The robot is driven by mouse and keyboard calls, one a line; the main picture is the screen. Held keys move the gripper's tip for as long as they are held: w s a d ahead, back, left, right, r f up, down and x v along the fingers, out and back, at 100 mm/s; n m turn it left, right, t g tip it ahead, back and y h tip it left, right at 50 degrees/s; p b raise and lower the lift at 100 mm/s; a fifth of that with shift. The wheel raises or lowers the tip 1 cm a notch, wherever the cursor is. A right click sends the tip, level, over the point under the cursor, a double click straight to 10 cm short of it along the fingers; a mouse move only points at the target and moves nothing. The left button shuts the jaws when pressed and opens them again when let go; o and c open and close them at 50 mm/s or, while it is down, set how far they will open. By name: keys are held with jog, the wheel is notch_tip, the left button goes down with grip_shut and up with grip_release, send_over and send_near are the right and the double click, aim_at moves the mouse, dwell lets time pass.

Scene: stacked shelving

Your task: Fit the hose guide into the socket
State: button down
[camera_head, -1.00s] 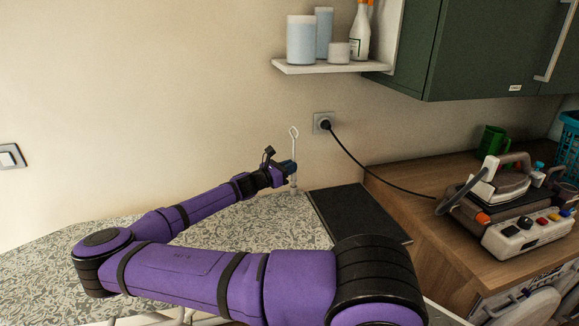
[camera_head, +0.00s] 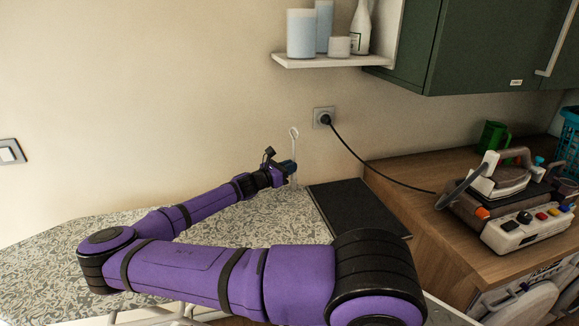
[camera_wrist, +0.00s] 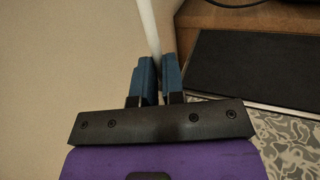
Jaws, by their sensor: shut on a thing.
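The hose guide (camera_head: 294,146) is a thin white rod with a loop at its top, standing about upright in the head view. My gripper (camera_head: 291,168) is shut on its lower part. In the wrist view the white rod (camera_wrist: 149,27) runs up between the blue fingertips of my gripper (camera_wrist: 159,68). The rod's lower end is close to the patterned board surface at its back right. I cannot make out the socket, nor whether the rod's foot touches anything.
The patterned ironing board (camera_head: 50,245) lies under my arm, with a dark flat pad (camera_head: 358,210) at its right end. A wooden counter (camera_head: 455,240) on the right holds a steam iron (camera_head: 505,175). A black cord runs from the wall outlet (camera_head: 324,118). A shelf (camera_head: 330,60) hangs above.

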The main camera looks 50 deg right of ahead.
jog(key=c, duration=1.1)
grip_release()
jog(key=shift+c, duration=0.2)
jog(key=a, duration=0.3)
jog(key=w+a, duration=0.1)
jog(key=a, duration=0.3)
jog(key=w+a, duration=0.1)
jog(key=a, duration=0.2)
jog(key=shift+a+f, duration=0.3)
jog(key=shift+a, duration=0.05)
jog(key=shift+s, duration=0.1)
